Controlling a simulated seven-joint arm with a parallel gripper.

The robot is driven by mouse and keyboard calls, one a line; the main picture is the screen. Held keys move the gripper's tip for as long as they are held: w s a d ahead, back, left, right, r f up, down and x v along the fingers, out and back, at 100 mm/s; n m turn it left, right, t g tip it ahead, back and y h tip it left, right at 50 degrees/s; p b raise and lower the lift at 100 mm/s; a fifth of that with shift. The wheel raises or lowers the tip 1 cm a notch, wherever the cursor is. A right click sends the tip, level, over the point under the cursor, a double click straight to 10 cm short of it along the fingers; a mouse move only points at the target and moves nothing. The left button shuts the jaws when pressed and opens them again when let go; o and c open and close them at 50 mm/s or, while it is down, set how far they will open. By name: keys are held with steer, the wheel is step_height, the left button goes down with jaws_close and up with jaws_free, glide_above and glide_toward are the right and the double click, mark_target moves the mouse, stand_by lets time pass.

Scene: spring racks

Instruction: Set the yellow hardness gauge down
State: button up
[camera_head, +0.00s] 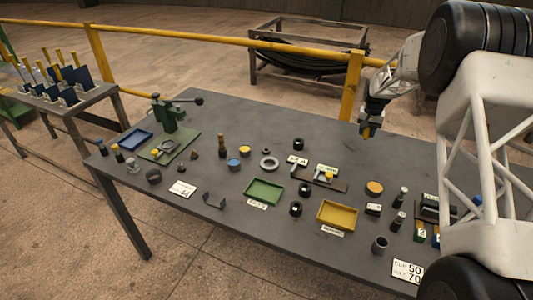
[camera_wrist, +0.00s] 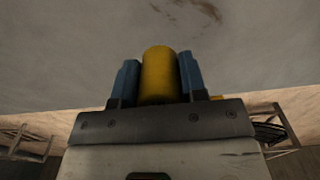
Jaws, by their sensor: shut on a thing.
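My gripper (camera_head: 367,131) hangs above the back part of the grey table (camera_head: 215,228), right of the table's middle. In the wrist view, its two blue fingers (camera_wrist: 159,80) are shut on the yellow hardness gauge (camera_wrist: 159,74), a yellow cylinder between them. In the head view only a small yellow tip of the gauge (camera_head: 366,132) shows below the jaws. It appears to be held above the table top, but the exact height is hard to tell.
A yellow tray (camera_head: 338,228) and a green tray (camera_head: 264,203) lie on the table among several small parts. A green press (camera_head: 170,118) stands at the left. Bare table lies below my gripper. A yellow railing post (camera_head: 351,86) stands behind it.

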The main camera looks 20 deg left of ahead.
steer(key=s+a, duration=0.4)
steer(key=a, duration=0.1)
steer(key=s+a, duration=1)
steer(key=shift+a+r, duration=0.35)
steer(key=shift+a, duration=0.05)
steer(key=s+a, duration=0.3)
steer(key=s, duration=0.3)
steer(key=s+a, duration=0.4)
steer(key=s, duration=0.2)
steer(key=s+a, duration=0.4)
steer(key=s, duration=0.2)
steer(key=shift+s+a, duration=0.15)
steer(key=shift+s, duration=0.15)
steer(key=w+a, duration=0.3)
steer(key=w, duration=0.1)
steer(key=w+a+f, duration=0.1)
steer(key=w+a, duration=0.2)
steer(key=w, duration=0.1)
steer(key=w+a, duration=0.3)
steer(key=w, duration=0.2)
steer(key=shift+a+f, duration=0.15)
steer(key=shift+f, duration=0.1)
steer(key=shift+f, duration=1.75)
steer(key=shift+f, duration=0.15)
